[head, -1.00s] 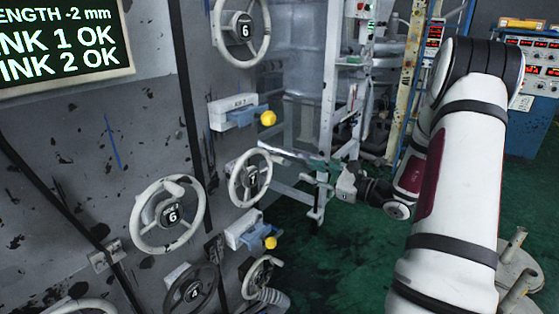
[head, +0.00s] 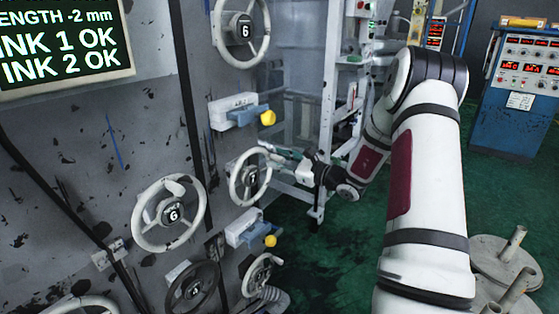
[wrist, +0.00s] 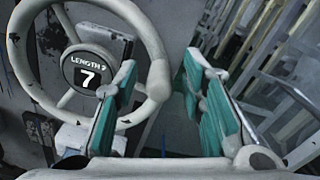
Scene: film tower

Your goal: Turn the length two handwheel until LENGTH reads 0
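The length two handwheel (head: 233,186) is a pale worn wheel on the machine's grey side. Its hub reads 7 in the head view, and LENGTH 2 and 7 in the wrist view (wrist: 86,74). The display (head: 64,46) at upper left reads LENGTH -2 mm. My gripper (head: 276,158) is at the wheel's right side. In the wrist view my gripper (wrist: 160,68) is open, with its teal-padded fingers apart. The right part of the rim shows between them, with gaps visible. I cannot tell whether a finger touches the rim.
Other handwheels marked 6 (head: 170,238), 6 (head: 267,36) and 4 (head: 212,272) are nearby. Boxes with yellow knobs (head: 268,118) (head: 270,241) stick out above and below the wheel. A white frame (head: 333,120) stands behind my gripper. Green floor (head: 340,255) is open to the right.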

